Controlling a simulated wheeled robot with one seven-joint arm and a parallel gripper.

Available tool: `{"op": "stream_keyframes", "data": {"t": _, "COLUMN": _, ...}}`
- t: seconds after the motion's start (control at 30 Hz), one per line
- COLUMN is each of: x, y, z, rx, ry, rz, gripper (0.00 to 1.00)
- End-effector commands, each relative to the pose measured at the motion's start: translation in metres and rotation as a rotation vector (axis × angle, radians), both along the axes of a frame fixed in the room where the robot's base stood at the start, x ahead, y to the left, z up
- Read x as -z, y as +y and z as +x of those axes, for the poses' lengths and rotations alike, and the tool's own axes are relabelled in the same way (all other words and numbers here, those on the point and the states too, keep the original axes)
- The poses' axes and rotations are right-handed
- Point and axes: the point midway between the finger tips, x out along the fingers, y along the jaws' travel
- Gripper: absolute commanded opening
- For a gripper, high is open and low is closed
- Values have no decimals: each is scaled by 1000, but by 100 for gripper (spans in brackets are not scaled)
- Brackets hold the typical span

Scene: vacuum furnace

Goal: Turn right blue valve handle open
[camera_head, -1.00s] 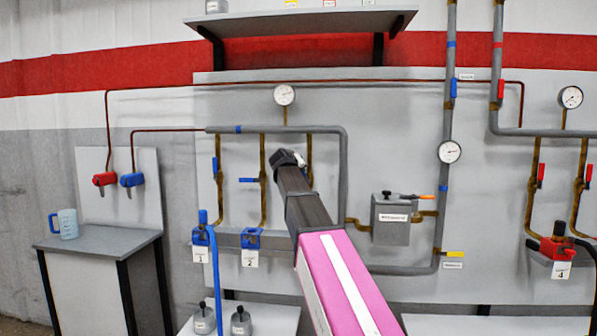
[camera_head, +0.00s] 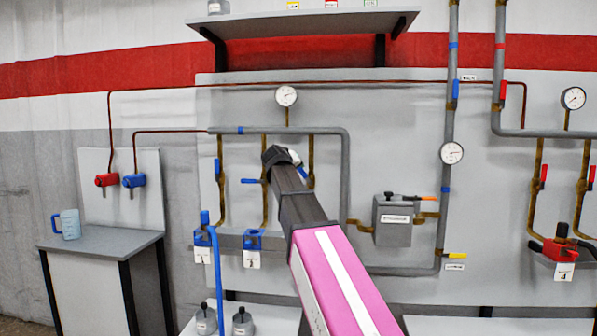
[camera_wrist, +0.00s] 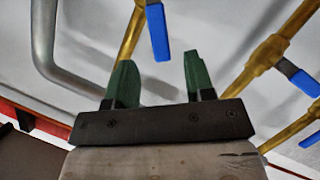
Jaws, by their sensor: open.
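The right blue valve handle (camera_wrist: 158,32) shows in the wrist view on a brass pipe (camera_wrist: 131,38), beside the bent grey pipe. Its free end appears between my two green fingertips; I cannot tell how deep it lies, and no grip on it shows. My gripper (camera_wrist: 157,58) is open. The middle blue handle (camera_head: 250,181) lies level and the left blue handle (camera_head: 217,168) hangs upright.
The grey pipe (camera_head: 345,170) runs above and down the right side of the brass pipes. A gauge (camera_head: 286,96) is above. A grey box (camera_head: 393,220) is to the right. A blue hose (camera_head: 216,265) hangs at the lower left.

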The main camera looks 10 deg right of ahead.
Motion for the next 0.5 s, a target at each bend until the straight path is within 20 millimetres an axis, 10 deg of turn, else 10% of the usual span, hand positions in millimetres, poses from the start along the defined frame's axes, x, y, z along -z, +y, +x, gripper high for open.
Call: {"op": "stream_keyframes", "data": {"t": 0.5, "x": -12, "y": 20, "z": -32, "rx": 0, "ry": 0, "rz": 0, "gripper": 49}}
